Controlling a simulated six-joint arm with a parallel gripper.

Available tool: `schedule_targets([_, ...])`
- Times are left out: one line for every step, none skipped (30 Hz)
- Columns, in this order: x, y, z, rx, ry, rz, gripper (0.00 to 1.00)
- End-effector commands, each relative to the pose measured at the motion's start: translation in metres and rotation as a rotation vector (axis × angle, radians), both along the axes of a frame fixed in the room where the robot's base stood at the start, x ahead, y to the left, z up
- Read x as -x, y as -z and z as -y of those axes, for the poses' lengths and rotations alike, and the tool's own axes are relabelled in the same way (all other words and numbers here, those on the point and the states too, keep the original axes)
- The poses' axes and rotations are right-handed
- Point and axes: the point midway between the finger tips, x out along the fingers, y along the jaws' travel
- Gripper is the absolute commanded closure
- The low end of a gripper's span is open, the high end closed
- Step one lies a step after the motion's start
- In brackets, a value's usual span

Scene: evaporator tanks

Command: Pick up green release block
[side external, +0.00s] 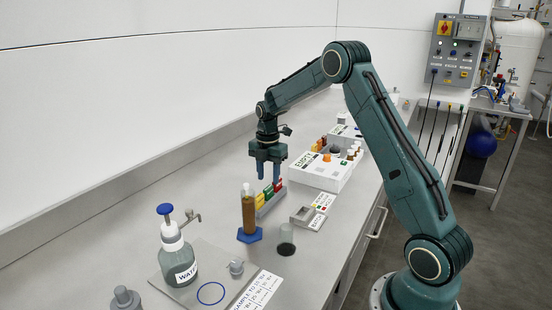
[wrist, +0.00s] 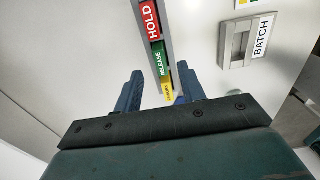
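The green block labelled RELEASE (wrist: 159,60) sits in a narrow grey rack, between a red block labelled HOLD (wrist: 149,22) and a yellow block (wrist: 168,93). In the side view the green block (side external: 269,192) is again in the middle of the row, with yellow (side external: 260,200) nearer the camera and red (side external: 278,185) farther. My gripper (side external: 268,181) points down over the rack. In the wrist view my gripper (wrist: 160,70) is open, with one blue finger on each side of the row near the green block. Nothing is held. I cannot tell the exact height gap.
A brown-filled cylinder on a blue base (side external: 249,214) stands just in front of the rack. A white box with vials (side external: 322,174) lies behind to the right. A BATCH holder (side external: 304,215) lies right of the rack. A wash bottle (side external: 178,258) stands front left.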

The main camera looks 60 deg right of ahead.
Motion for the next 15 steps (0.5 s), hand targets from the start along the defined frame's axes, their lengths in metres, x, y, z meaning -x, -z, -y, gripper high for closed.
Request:
schedule_targets([0.001, 0.006, -0.001, -0.001, 0.000, -0.002, 0.60])
schedule_targets([0.001, 0.010, -0.002, -0.001, 0.000, -0.002, 0.60])
schedule_targets([0.001, 0.015, -0.002, -0.001, 0.000, -0.002, 0.60])
schedule_targets([0.001, 0.018, -0.003, -0.001, 0.000, -0.002, 0.60])
schedule_targets([0.001, 0.022, -0.003, -0.001, 0.000, -0.003, 0.60])
schedule_targets([0.001, 0.026, -0.003, -0.001, 0.000, -0.002, 0.60])
schedule_targets([0.001, 0.029, -0.003, -0.001, 0.000, -0.001, 0.60])
schedule_targets([0.001, 0.031, -0.002, -0.001, 0.000, -0.001, 0.60])
schedule_targets([0.001, 0.034, -0.002, -0.001, 0.000, -0.001, 0.60])
schedule_targets([0.001, 0.036, -0.002, -0.001, 0.000, -0.001, 0.60])
schedule_targets([0.001, 0.037, -0.002, -0.001, 0.000, -0.001, 0.60])
schedule_targets([0.001, 0.038, -0.002, -0.001, 0.000, 0.000, 0.60])
schedule_targets([0.001, 0.038, -0.002, 0.000, 0.000, 0.000, 0.60])
schedule_targets([0.001, 0.038, -0.002, 0.000, 0.000, 0.001, 0.60])
schedule_targets([0.001, 0.038, -0.002, 0.000, 0.000, 0.001, 0.60])
